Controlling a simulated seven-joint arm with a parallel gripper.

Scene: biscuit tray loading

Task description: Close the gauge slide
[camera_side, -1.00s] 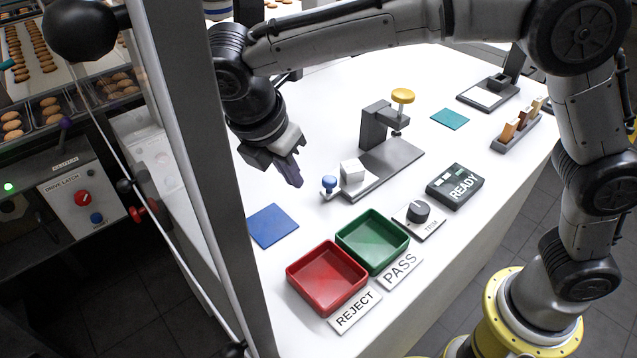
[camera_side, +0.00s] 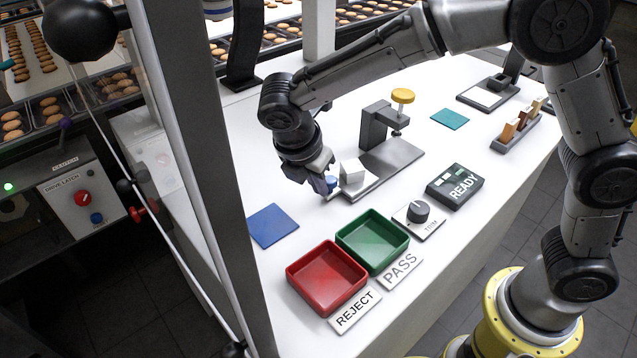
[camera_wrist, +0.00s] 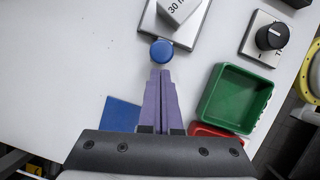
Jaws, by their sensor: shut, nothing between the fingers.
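The gauge stands on the white table, with a grey base plate (camera_side: 392,160), an upright block (camera_side: 373,126) and a yellow knob (camera_side: 403,95) on top. A white block (camera_side: 352,172), marked "30" in the wrist view (camera_wrist: 178,8), sits at the plate's near-left end. The blue slide knob (camera_wrist: 161,52) is just beyond that block, at the plate's end. My gripper (camera_wrist: 160,72) is shut and empty, its purple fingertips close to the blue knob's outer side. I cannot tell if they touch it. In the side view the gripper (camera_side: 328,188) partly hides the knob.
A red tray (camera_side: 327,310) and a green tray (camera_side: 372,268) stand at the front, with a blue mat (camera_side: 272,226) to their left. A trim dial (camera_side: 418,211) and a READY box (camera_side: 456,186) stand right of the gauge. A grey post (camera_side: 200,150) rises at the left.

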